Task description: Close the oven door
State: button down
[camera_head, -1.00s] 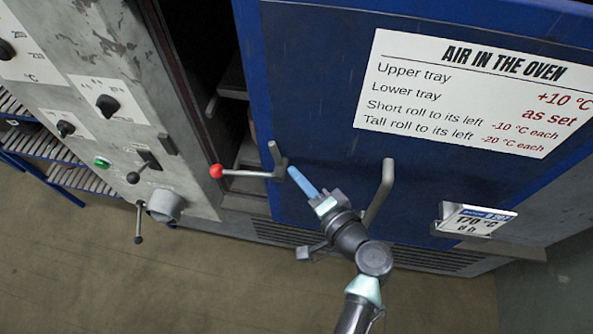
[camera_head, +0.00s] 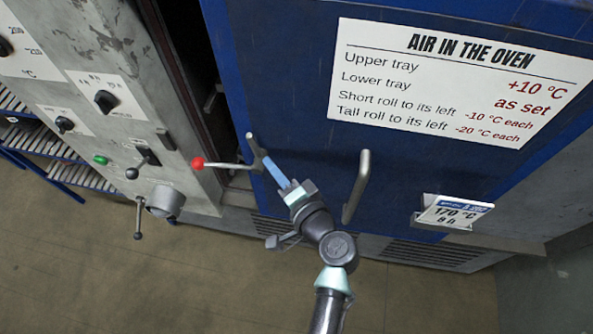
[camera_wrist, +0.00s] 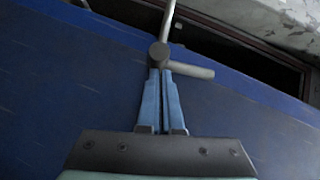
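The blue oven door (camera_head: 300,120) is partly open, with a dark gap between its left edge and the grey oven frame (camera_head: 184,150). A latch lever with a red knob (camera_head: 198,163) sits at the door's left edge and points left across the gap. My gripper (camera_head: 271,164) is in front of the door, its blue fingers at the lever's pivot. In the wrist view the fingers (camera_wrist: 162,75) are together with only a thin slit between them. Their tips meet or nearly meet the round pivot (camera_wrist: 160,54); nothing shows between them.
A vertical bar handle (camera_head: 357,186) stands out from the door to the right of my gripper. A small sign holder (camera_head: 455,211) juts out lower right. The control panel (camera_head: 110,100) has knobs and levers at left. The floor (camera_head: 90,260) in front is clear.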

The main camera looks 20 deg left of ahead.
aim_at(200, 158)
jog(key=a, duration=0.5)
jog(key=s+a, duration=0.1)
jog(key=a, duration=0.9)
jog(key=shift+s+a, duration=0.2)
jog(key=shift+a, duration=0.1)
jog(key=shift+s+a, duration=0.1)
